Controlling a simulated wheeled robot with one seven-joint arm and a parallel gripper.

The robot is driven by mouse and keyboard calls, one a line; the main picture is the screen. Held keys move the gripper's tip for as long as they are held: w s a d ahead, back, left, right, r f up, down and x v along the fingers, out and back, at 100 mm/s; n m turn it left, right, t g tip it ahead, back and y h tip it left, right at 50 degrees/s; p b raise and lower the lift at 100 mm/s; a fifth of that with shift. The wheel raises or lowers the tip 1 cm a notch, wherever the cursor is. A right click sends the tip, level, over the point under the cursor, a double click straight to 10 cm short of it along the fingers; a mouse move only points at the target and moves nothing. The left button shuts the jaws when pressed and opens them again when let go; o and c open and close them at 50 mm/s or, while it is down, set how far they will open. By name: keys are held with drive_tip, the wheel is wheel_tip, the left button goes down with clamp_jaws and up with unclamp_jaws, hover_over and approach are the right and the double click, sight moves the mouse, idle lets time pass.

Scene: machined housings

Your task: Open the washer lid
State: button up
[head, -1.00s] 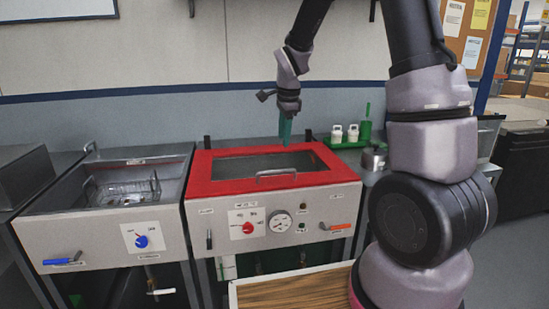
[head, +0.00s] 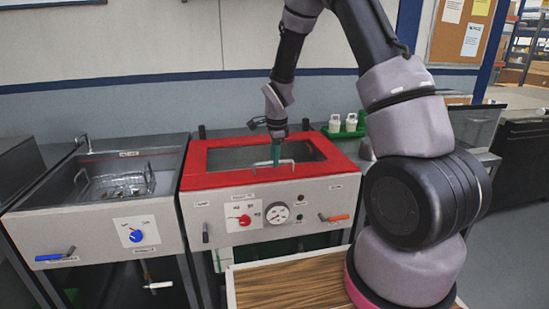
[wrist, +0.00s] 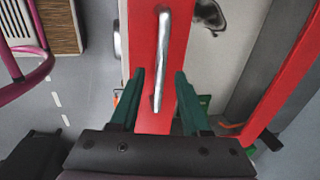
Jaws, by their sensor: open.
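The washer has a closed red lid (head: 193,170) with a window and a silver bar handle (head: 272,164) along its front edge. In the wrist view the handle (wrist: 161,60) runs lengthwise over the red lid (wrist: 142,40). My gripper (head: 275,160) is over the front of the lid, close to the handle. In the wrist view my gripper (wrist: 159,78) is open, its two green fingers on either side of the handle's lower part, with nothing held. Whether the fingers touch the handle or sit above it is unclear.
The washer's front panel (head: 310,205) carries a red knob, a gauge and an orange-handled lever (head: 335,218). An open basin with a wire basket (head: 118,185) stands left. A green tray with white bottles (head: 345,130) is behind right. A wood-topped surface (head: 290,285) lies in front.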

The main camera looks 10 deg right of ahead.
drive_tip(key=shift+f, duration=0.15)
clamp_jaws()
idle(1.4)
